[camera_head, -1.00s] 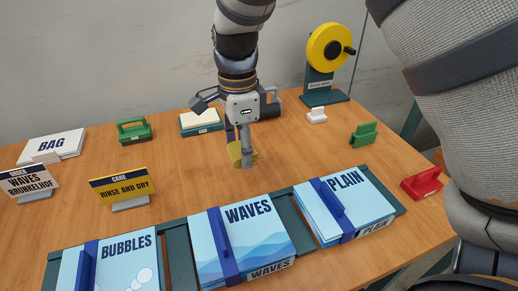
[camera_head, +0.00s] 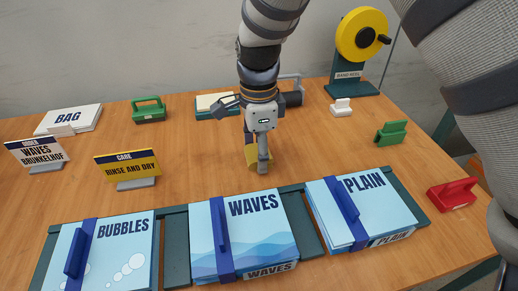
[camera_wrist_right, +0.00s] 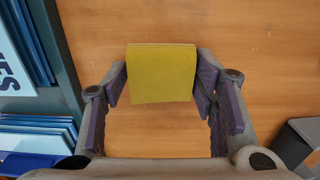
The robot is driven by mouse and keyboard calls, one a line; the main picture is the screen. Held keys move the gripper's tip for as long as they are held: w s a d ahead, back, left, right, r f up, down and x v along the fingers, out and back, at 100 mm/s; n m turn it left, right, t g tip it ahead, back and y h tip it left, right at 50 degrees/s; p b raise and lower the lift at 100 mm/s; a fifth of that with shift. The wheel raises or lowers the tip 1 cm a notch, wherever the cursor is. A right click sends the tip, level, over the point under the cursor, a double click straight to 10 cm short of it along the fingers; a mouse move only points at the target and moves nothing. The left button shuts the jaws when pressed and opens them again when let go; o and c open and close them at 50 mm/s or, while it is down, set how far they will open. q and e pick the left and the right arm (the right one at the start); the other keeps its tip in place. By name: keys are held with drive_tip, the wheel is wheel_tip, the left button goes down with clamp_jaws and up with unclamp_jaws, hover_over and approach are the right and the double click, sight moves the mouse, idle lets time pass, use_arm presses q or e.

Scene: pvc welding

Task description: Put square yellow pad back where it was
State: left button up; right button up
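The square yellow pad (camera_head: 251,157) is at the tips of my right gripper (camera_head: 258,160), low over the open wood behind the WAVES pack. In the right wrist view the pad (camera_wrist_right: 160,73) sits between the two fingertips, which close on its left and right edges. The head view does not clearly show whether the pad touches the table. A dark green tray (camera_head: 204,115) with a pale top stands behind, partly hidden by my right gripper. My left gripper is not in view.
A rack with BUBBLES (camera_head: 130,245), WAVES (camera_head: 262,232) and PLAIN (camera_head: 375,200) packs runs along the front. Order (camera_head: 38,151) and care (camera_head: 127,167) signs stand left. A red holder (camera_head: 452,195), green holder (camera_head: 390,132) and yellow hand reel (camera_head: 360,35) are right.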

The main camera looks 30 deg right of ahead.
drive_tip(key=shift+o, duration=0.2)
drive_tip(key=shift+r, duration=0.15)
wheel_tip(320, 180, up, 12)
drive_tip(key=shift+p, duration=0.45)
